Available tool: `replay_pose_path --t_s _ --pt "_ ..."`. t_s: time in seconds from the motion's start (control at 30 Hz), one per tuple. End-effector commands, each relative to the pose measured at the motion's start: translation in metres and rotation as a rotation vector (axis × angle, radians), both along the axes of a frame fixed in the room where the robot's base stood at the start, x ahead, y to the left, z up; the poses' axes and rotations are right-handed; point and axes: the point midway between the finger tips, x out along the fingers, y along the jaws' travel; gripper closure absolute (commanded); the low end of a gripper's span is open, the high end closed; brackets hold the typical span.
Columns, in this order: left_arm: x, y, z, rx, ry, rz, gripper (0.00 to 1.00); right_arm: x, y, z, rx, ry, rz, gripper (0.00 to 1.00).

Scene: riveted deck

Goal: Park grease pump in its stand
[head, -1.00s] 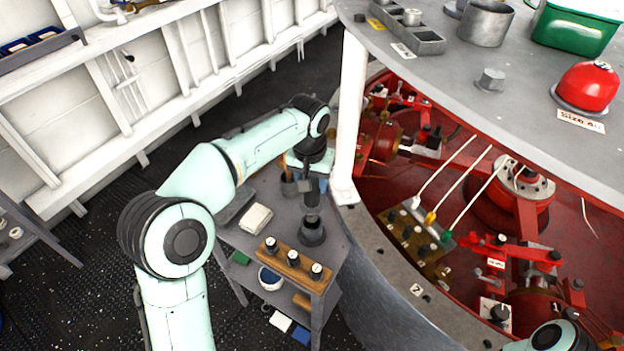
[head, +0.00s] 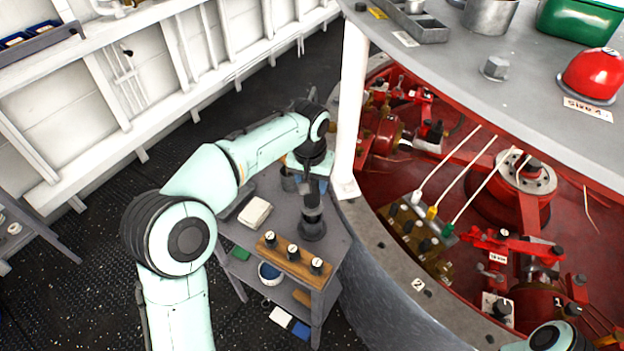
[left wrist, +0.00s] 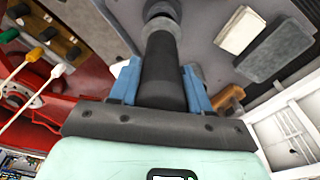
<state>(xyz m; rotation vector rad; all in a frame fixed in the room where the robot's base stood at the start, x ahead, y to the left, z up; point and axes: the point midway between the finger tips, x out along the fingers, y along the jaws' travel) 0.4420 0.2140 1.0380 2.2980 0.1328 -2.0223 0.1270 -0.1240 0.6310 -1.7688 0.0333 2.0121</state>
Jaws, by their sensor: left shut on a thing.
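My left gripper (head: 312,186) is shut on the grease pump (head: 312,201), a dark upright cylinder, above the small grey side table. In the left wrist view the blue fingers of the left gripper (left wrist: 162,84) close on both sides of the pump's black body (left wrist: 164,62). The stand (head: 313,230) is a dark round cup on the table, directly below the pump. The pump's lower end appears at or inside the cup's mouth; how deep it sits I cannot tell. My right gripper is out of view.
A wooden block with several black knobs (head: 293,259) stands at the table's front edge. A folded pale cloth (head: 255,212) lies to the left. A white post (head: 350,110) and the red machinery pit (head: 470,190) are close on the right.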

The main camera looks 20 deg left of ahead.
Motion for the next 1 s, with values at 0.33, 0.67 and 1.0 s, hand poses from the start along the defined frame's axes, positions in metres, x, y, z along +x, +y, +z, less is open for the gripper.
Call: replay_pose_path --t_s 0.33,0.67,1.0 --pt "0.0 0.0 -0.014 0.0 -0.001 0.0 0.84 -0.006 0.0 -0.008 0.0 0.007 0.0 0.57" --pt "0.0 0.0 -0.027 0.0 -0.001 0.0 0.84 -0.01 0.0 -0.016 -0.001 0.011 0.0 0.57" --pt "0.0 0.0 -0.04 0.0 -0.001 0.0 0.84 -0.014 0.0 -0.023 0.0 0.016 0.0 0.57"
